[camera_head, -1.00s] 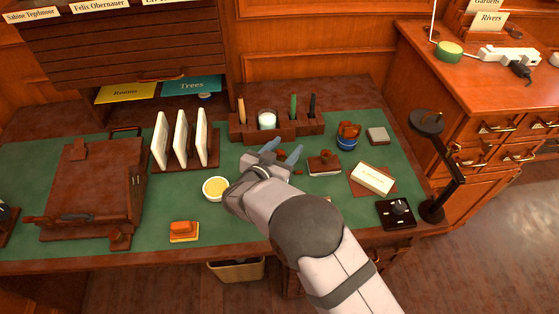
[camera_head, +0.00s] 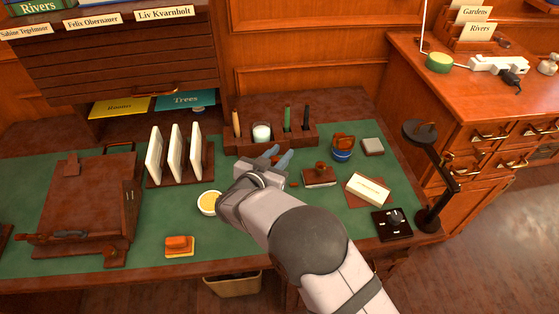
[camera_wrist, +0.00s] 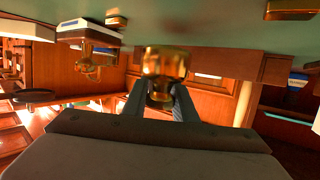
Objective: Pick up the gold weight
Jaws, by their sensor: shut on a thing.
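The gold weight (camera_wrist: 165,63) shows in the wrist view as a shiny brass-coloured piece with a broad block and a narrower neck. The two fingers of my gripper (camera_wrist: 157,103) are shut on its narrower part. In the head view my gripper (camera_head: 279,157) is over the green desk top, in front of the wooden pen holder. There the weight is hidden or too small to make out. The wrist view is upside down, with the green desk surface along its top; I cannot tell whether the weight touches it.
A pen holder (camera_head: 245,145) with a white candle-like cup stands behind my gripper. A brown-based stamp (camera_head: 319,177) and a blue-banded pot (camera_head: 342,154) are to its right. A yellow-filled dish (camera_head: 209,203) is left.

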